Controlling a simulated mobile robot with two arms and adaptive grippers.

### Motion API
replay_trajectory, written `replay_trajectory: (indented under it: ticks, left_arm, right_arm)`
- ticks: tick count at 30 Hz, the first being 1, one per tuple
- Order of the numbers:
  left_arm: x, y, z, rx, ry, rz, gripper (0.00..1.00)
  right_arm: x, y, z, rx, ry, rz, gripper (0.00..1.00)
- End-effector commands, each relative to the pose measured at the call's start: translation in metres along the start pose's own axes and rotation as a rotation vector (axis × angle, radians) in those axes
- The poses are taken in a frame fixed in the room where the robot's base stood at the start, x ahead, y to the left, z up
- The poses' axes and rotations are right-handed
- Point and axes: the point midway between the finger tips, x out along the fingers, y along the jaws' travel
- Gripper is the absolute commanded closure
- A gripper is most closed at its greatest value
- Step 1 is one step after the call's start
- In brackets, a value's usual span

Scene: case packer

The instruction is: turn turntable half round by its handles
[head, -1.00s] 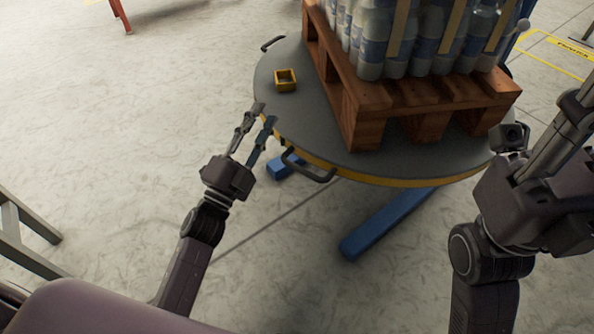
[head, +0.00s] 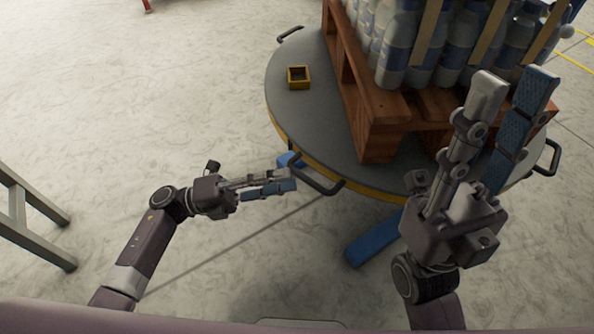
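The round grey turntable (head: 300,118) with a yellow edge stands at the upper right. A dark handle (head: 318,181) sticks out of its near edge, another handle (head: 290,34) is at its far left and a third handle (head: 549,157) at its right. My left gripper (head: 293,180) points right, its fingertips close beside the near handle; the fingers are slightly apart, and I cannot tell whether they touch it. My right gripper (head: 515,85) is raised in front of the pallet, fingers parted, with nothing between them. It hides part of the turntable's edge.
A wooden pallet (head: 380,140) with several wrapped bottles (head: 400,45) sits on the turntable. A small yellow box (head: 299,77) lies on the plate at left. Blue legs (head: 375,243) show underneath. A grey frame (head: 30,215) stands at far left. The floor between is clear.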

Motion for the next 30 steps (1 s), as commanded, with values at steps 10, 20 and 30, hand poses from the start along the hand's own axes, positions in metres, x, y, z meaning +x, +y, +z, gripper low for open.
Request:
replay_trajectory:
  ticks: [10, 20, 30]
  left_arm:
    - [-0.020, 0.033, 0.011, 0.028, 0.014, 0.115, 0.71]
    - [0.029, 0.039, 0.011, 0.029, 0.012, 0.114, 0.71]
    - [0.052, 0.041, 0.011, 0.027, 0.011, 0.116, 0.71]
  right_arm:
    - [0.000, 0.000, 0.000, 0.000, 0.002, -0.001, 0.72]
    - [-0.005, 0.000, 0.001, -0.001, 0.009, -0.003, 0.72]
    - [-0.001, -0.001, 0.002, -0.002, 0.020, -0.010, 0.72]
